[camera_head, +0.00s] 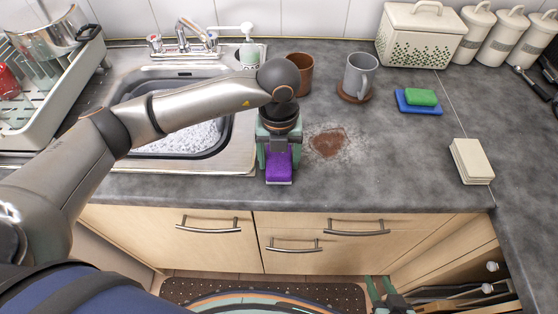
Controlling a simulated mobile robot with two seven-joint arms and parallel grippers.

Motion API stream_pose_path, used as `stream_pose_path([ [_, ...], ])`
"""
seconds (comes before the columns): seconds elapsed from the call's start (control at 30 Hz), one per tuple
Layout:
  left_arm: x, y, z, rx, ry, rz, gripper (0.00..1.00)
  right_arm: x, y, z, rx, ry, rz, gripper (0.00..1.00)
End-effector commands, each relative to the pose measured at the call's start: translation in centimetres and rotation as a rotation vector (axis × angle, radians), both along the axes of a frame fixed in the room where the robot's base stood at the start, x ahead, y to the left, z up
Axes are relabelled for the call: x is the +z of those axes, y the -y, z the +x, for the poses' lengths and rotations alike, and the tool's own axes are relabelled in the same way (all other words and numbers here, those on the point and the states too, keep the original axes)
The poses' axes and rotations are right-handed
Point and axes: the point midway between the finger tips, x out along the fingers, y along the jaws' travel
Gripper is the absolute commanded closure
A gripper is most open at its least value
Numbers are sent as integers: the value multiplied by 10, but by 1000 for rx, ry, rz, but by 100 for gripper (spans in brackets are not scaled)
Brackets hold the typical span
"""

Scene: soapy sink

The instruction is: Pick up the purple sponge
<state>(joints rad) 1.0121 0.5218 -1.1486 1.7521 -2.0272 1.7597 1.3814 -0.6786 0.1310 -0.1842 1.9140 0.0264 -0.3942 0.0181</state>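The purple sponge (279,167) lies at the front edge of the grey counter, just right of the sink. My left gripper (279,160) reaches down over it from above, with one finger on each side of the sponge. Its back part is hidden under the gripper. The fingers are close to the sponge's sides, but I cannot tell whether they press on it. I see no clear gap beneath the sponge. My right gripper (380,286) is low at the bottom of the view, in front of the cabinets, fingers apart and empty.
The sink (240,135) with suds is to the left, partly behind my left arm. A brown stain (328,143) lies right of the sponge. A brown cup (300,72), a grey mug (358,76), a green sponge (421,97) on a blue one (419,107) and cream tiles (472,161) stand further off.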

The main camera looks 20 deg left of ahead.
Motion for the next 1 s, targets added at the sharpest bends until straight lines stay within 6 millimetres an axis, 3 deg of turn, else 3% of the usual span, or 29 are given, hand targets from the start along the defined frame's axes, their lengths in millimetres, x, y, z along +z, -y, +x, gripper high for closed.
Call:
stream_pose_path([
  [0.07,0,0,0,0,0,0,36,0,0,0,0,0,0,60],
  [0.5,1,0,0,0,0,0,84,0,0,0,0,0,0,60],
  [0.8,3,0,0,0,1,-1,85,-1,0,0,0,0,0,60],
  [1.0,21,0,1,0,5,-2,85,-8,0,0,0,0,0,60],
])
